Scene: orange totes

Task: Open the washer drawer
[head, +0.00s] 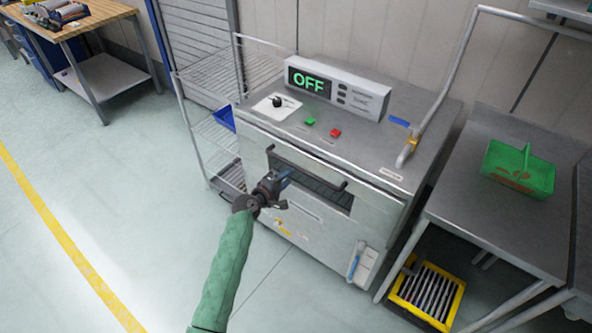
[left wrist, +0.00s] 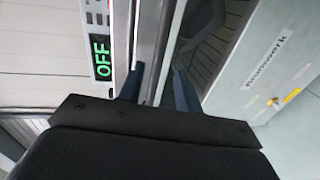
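The washer (head: 375,160) is a grey metal cabinet with a display box (head: 345,90) reading OFF. Its front has a dark slot with a handle bar (head: 307,168) across it; whether the drawer is open at all is hard to tell. My left gripper (head: 284,184) is in front of the washer, close to the handle's left part. In the left wrist view its two dark fingers (left wrist: 159,87) are apart, with a metal bar or edge (left wrist: 153,45) running between them. Contact with it cannot be made out. My right gripper is not in view.
A wire rack (head: 207,135) stands left of the washer. A steel table (head: 480,215) with a green dustpan (head: 520,170) stands to the right, with a yellow-framed crate (head: 427,292) below. A bent pipe rail (head: 440,90) rises at the washer's right. The floor in front is clear.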

